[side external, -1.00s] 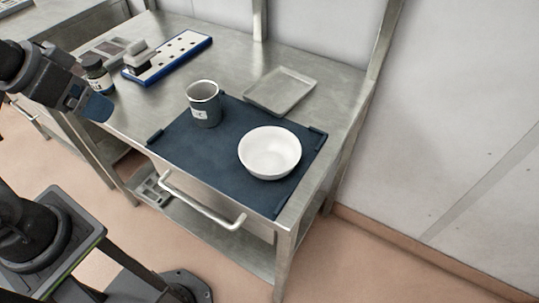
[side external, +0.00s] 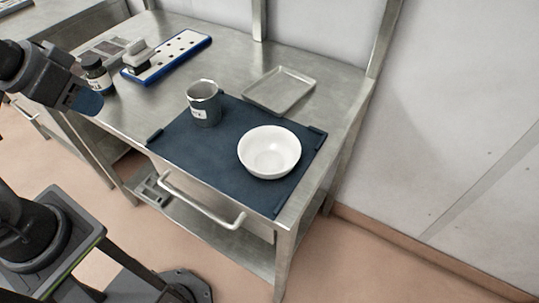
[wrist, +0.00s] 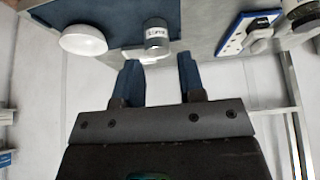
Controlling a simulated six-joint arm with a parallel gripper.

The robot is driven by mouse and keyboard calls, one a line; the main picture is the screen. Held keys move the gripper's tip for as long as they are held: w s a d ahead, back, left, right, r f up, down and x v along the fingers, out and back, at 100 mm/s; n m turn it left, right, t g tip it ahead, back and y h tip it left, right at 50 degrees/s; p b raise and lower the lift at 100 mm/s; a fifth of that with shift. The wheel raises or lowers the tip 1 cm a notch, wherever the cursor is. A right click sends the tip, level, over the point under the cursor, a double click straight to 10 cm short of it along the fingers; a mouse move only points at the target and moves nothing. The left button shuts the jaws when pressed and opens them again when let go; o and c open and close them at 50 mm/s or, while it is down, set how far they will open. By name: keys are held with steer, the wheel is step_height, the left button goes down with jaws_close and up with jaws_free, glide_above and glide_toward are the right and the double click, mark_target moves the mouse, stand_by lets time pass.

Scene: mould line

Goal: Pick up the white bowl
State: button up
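The white bowl (side external: 269,152) stands upright and looks empty on the right part of a dark blue mat (side external: 190,150) on the steel table. In the wrist view the bowl (wrist: 83,40) shows at the upper left, beyond and to the left of my fingers. My gripper (side external: 88,102) is at the left in the side view, well away from the bowl. In the wrist view its two blue fingers (wrist: 158,64) are apart with nothing held between them.
A grey labelled cup (side external: 204,103) stands on the mat, left of the bowl. A shallow metal tray (side external: 279,90) lies behind the mat. A blue-edged perforated rack (side external: 180,52) and a dark jar (side external: 97,74) are at the back left. A handle (side external: 200,208) juts from the table front.

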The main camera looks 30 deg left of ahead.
steer(key=m+g+h, duration=0.3)
steer(key=m+g, duration=0.3)
steer(key=g, duration=0.1)
glide_above(258, 141)
steer(key=w+a, duration=0.2)
steer(key=a, duration=0.2)
step_height(258, 141, down, 5)
steer(key=x, duration=1.3)
steer(key=shift+s+d, duration=0.1)
steer(key=shift+c, duration=0.5)
jaws_close()
